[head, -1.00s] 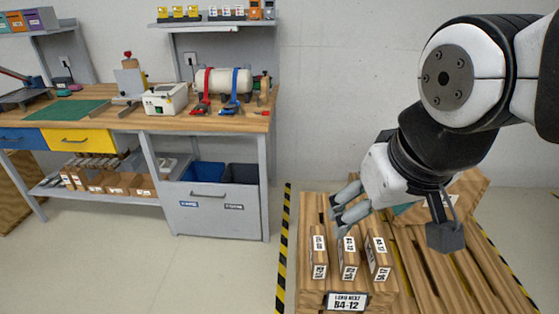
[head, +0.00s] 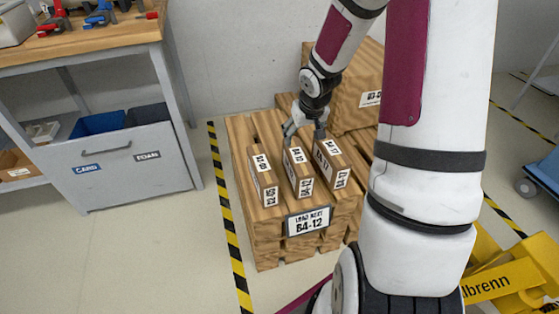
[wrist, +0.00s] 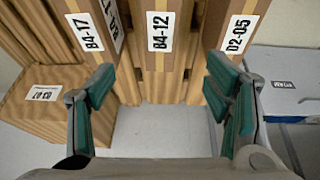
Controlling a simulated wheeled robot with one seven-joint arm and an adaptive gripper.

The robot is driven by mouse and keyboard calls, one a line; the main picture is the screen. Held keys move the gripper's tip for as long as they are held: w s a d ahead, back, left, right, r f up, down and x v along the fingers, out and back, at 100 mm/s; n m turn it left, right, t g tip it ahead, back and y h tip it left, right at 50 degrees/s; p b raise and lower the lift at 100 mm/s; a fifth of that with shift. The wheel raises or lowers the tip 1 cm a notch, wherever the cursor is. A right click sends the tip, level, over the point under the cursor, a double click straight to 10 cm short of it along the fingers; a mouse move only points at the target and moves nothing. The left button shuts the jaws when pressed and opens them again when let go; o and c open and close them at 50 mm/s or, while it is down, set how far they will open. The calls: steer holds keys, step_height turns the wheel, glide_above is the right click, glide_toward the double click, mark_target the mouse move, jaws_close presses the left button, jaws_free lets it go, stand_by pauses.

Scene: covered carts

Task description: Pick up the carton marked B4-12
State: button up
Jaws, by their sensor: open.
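Three slim wood-brown cartons with white labels stand in a row on the pallet's front. The middle carton (head: 297,172) is marked B4-12, as its label in the wrist view (wrist: 158,50) shows. My gripper (head: 305,132) is open at the far end of this carton, above it or just behind. In the wrist view my open fingers (wrist: 162,95) stand left and right of the B4-12 carton's line, with nothing between their tips. I cannot tell the exact height gap.
The carton marked B4-17 (head: 331,164) stands close on the right, and another (head: 263,180), seemingly 02-05 (wrist: 236,35), on the left. A placard B4-12 (head: 308,221) is on the wooden pallet stack (head: 266,235). A large box (head: 358,85) stands behind. A workbench (head: 110,45) is at left.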

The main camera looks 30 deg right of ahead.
mark_target(298, 155)
steer(key=b+x, duration=0.1)
steer(key=x, duration=0.3)
steer(key=b+x, duration=0.2)
steer(key=x, duration=0.2)
steer(key=b+x, duration=0.2)
steer(key=x, duration=0.3)
steer(key=shift+s+a+f, duration=0.1)
steer(key=shift+s+f, duration=0.05)
steer(key=shift+s, duration=0.15)
steer(key=shift+a+b+x, duration=0.2)
steer(key=shift+b+x, duration=1.35)
steer(key=shift+x, duration=1.1)
jaws_close()
